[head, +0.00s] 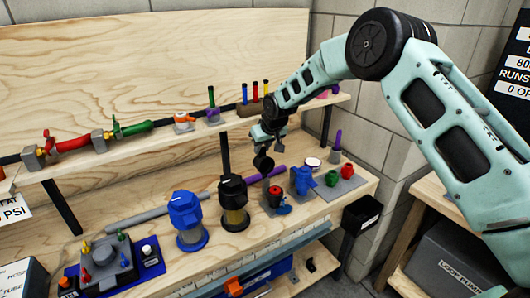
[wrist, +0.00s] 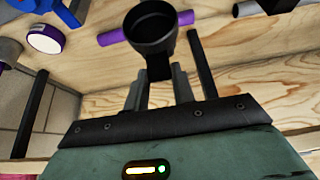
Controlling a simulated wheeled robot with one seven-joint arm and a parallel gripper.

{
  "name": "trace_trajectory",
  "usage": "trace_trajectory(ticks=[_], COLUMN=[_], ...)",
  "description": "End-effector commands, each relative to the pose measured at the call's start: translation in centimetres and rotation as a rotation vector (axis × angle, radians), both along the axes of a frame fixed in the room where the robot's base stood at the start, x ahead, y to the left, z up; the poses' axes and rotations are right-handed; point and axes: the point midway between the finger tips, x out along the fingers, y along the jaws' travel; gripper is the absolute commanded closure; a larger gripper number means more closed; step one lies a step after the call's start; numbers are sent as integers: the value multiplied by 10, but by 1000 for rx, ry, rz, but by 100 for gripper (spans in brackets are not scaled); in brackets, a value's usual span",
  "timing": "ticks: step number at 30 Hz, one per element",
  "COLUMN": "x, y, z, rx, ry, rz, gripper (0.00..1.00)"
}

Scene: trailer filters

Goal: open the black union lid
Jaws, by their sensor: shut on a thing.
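My gripper (head: 268,140) is above the right part of the wooden bench, shut on a black round cup-shaped piece (head: 263,163) with a short tab. In the wrist view this black piece (wrist: 152,32) is at the top middle. Its tab sits between the fingertips of my gripper (wrist: 158,85), and its hollow side faces the camera. It looks like the black union lid, but I cannot tell for certain. It appears raised above the bench, and no body is seen joined to it. A black-topped canister (head: 234,210) with an amber bowl stands to its left.
A blue canister (head: 188,222) stands further left. A purple rod (head: 266,174) lies behind. A shelf (head: 160,142) with valves runs above.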

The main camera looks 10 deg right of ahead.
Motion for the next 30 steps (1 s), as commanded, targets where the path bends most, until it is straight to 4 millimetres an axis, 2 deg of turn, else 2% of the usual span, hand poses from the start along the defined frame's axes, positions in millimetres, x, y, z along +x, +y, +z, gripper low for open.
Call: trace_trajectory(ticks=[6, 22, 23, 25, 30], x=[8, 10, 10, 10, 8], y=[2, 3, 3, 3, 2], z=[3, 4, 4, 3, 1], rx=[4, 4, 4, 4, 2], ry=[-16, -17, -17, -16, -10], rz=[0, 0, 0, 0, 0], gripper=[100, 100, 72, 53, 53])
